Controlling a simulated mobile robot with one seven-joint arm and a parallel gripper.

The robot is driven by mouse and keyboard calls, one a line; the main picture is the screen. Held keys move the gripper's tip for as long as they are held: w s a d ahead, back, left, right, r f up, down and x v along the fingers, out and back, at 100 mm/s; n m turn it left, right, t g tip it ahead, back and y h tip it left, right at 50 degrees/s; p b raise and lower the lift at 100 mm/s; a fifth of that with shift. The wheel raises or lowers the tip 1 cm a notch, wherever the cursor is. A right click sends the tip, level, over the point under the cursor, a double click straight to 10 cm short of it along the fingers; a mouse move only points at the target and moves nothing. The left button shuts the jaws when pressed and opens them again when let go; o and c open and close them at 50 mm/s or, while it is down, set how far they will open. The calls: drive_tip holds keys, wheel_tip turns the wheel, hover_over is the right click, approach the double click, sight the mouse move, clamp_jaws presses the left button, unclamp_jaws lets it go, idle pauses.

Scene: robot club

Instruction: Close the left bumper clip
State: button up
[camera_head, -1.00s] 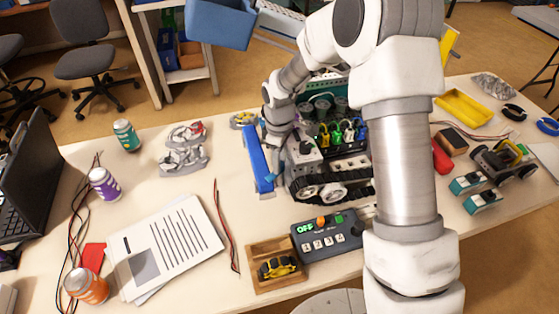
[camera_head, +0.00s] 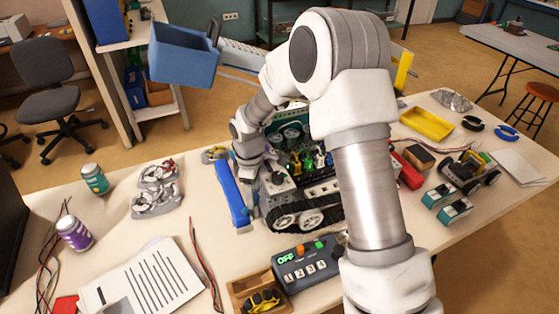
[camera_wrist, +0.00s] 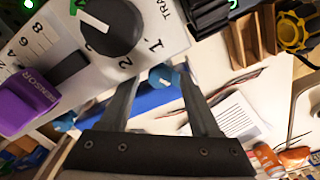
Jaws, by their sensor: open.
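The blue bumper (camera_head: 232,195) is a long bar beside the left end of the tracked robot (camera_head: 300,195) on the table. In the wrist view, the blue bar (camera_wrist: 152,103) runs across behind my fingers. A small blue clip-like piece (camera_wrist: 165,78) with a pale mark shows between my fingertips, and a second one (camera_wrist: 66,122) is farther left. I cannot tell which is the left clip, or its open or shut state. My gripper (camera_wrist: 157,73) is open, its fingers spread with nothing visibly held. My forearm hides part of it in the head view.
A white panel with a black dial (camera_wrist: 108,24) and a purple slider (camera_wrist: 25,102) is close to my fingers. A grey control box reading OFF (camera_head: 305,268) stands in front of the robot. A yellow tray (camera_head: 426,123) and printed sheets (camera_head: 145,282) lie on the table.

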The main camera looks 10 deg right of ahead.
sight(255, 197)
drive_tip(key=n+p, duration=0.2)
drive_tip(key=n, duration=0.3)
drive_tip(key=shift+r, duration=0.15)
drive_tip(key=n+p, duration=0.2)
drive_tip(key=n, duration=0.4)
wheel_tip(255, 197, up, 18)
drive_tip(key=s+d+r+m+t+h+b, duration=0.1)
drive_tip(key=s+d+r+m+t+b, duration=0.1)
drive_tip(key=s+d+r+m, duration=0.6)
drive_tip(key=shift+s+d+m+t+b, duration=0.5)
drive_tip(key=shift+s+d+m, duration=0.4)
drive_tip(key=shift+s+m, duration=1.3)
drive_tip(key=shift+w+m, duration=0.3)
drive_tip(key=shift+w, duration=0.2)
